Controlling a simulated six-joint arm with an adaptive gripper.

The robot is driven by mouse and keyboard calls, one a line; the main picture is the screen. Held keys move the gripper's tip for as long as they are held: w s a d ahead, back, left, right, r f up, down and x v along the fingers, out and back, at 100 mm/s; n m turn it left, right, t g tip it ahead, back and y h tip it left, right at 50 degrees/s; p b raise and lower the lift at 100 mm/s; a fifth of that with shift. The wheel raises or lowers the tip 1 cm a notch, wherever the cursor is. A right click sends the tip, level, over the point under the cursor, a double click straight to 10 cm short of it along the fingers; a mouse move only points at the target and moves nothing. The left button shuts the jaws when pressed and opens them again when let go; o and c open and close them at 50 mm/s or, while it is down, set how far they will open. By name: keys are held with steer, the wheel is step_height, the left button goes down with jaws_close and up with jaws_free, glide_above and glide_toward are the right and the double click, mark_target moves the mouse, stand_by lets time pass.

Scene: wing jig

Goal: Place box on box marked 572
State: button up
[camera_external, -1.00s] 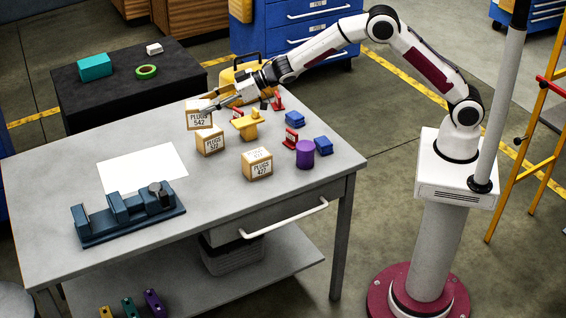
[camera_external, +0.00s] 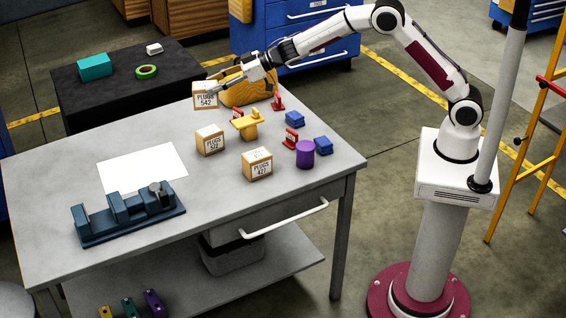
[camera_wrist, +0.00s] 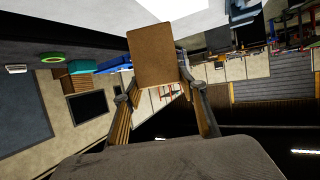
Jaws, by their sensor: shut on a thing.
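My gripper (camera_external: 222,84) is shut on a cardboard box labelled PLUGS 542 (camera_external: 205,96) and holds it up near the table's far edge. In the wrist view the held box (camera_wrist: 154,55) shows as a plain brown face between the fingers. A second box (camera_external: 210,140), whose small label seems to read PLUGS 572, stands upright on the table below the held box, apart from it. Its top is clear. A third box, labelled PLUGS 427 (camera_external: 257,164), stands nearer the front edge.
A yellow part (camera_external: 246,124), blue blocks (camera_external: 295,119), red parts (camera_external: 290,138) and a purple cylinder (camera_external: 305,154) stand on the right. White paper (camera_external: 142,167) and a blue fixture (camera_external: 127,214) lie on the left. A black table (camera_external: 130,88) stands behind.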

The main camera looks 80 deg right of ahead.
mark_target(216, 100)
stand_by(0.4)
steer(key=shift+f, duration=3.1)
steer(key=shift+f, duration=1.9)
steer(key=shift+f, duration=0.1)
steer(key=o, duration=1.2)
steer(key=shift+o, duration=0.2)
